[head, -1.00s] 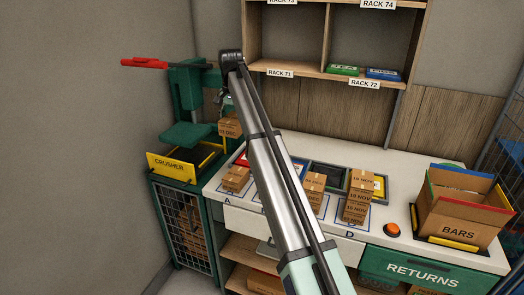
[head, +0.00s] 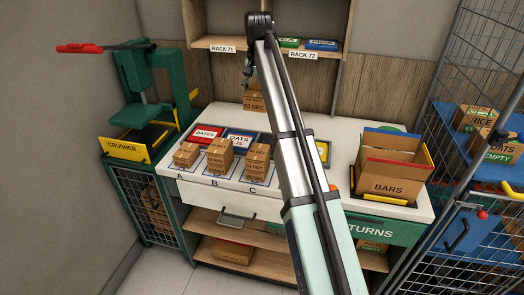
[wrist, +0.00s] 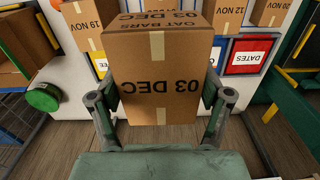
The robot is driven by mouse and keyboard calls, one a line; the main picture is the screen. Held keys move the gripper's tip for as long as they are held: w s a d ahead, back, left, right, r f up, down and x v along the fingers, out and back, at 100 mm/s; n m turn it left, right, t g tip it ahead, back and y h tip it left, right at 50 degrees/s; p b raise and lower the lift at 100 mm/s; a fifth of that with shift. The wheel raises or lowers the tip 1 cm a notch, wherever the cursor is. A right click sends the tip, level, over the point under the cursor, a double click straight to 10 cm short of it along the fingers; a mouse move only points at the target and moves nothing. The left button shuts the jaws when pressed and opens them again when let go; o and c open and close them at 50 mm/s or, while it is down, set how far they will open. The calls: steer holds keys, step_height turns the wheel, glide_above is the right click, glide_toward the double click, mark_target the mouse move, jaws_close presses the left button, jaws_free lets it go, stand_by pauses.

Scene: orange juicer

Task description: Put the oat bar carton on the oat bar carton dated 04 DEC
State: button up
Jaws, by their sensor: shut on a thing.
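My gripper (wrist: 160,100) is shut on an oat bar carton (wrist: 160,65), brown with pale tape. Its face reads OAT BARS 03 DEC, upside down in the wrist view. In the head view the held carton (head: 254,100) hangs above the back of the counter, behind the rows of cartons. Cartons stand at slot A (head: 186,156), slot B (head: 219,156) and slot C (head: 258,163). Their small dates are hard to read in the head view. In the wrist view one carton (wrist: 90,20) reads 19 NOV and another (wrist: 228,14) seems to read 12 NOV. My arm hides slot D.
An open BARS box (head: 392,175) stands at the counter's right. The green crusher (head: 140,90) is at the left. DATES (head: 205,133) and OATS (head: 240,138) bins lie behind the slots. Rack shelves (head: 270,47) are above, and a wire cage trolley (head: 470,130) is at the right.

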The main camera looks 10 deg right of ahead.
steer(key=f+b, duration=0.1)
steer(key=f, duration=0.1)
steer(key=f+b, duration=0.2)
steer(key=shift+w+a+b, duration=0.2)
steer(key=shift+b, duration=0.1)
step_height(320, 180, down, 11)
steer(key=p, duration=0.3)
steer(key=shift+p, duration=0.3)
steer(key=shift+f+p, duration=0.55)
steer(key=shift+f, duration=1.95)
steer(key=shift+f, duration=0.15)
steer(key=o, duration=1.2)
steer(key=shift+o, duration=0.2)
step_height(320, 180, up, 12)
steer(key=b, duration=0.3)
steer(key=shift+r, duration=0.2)
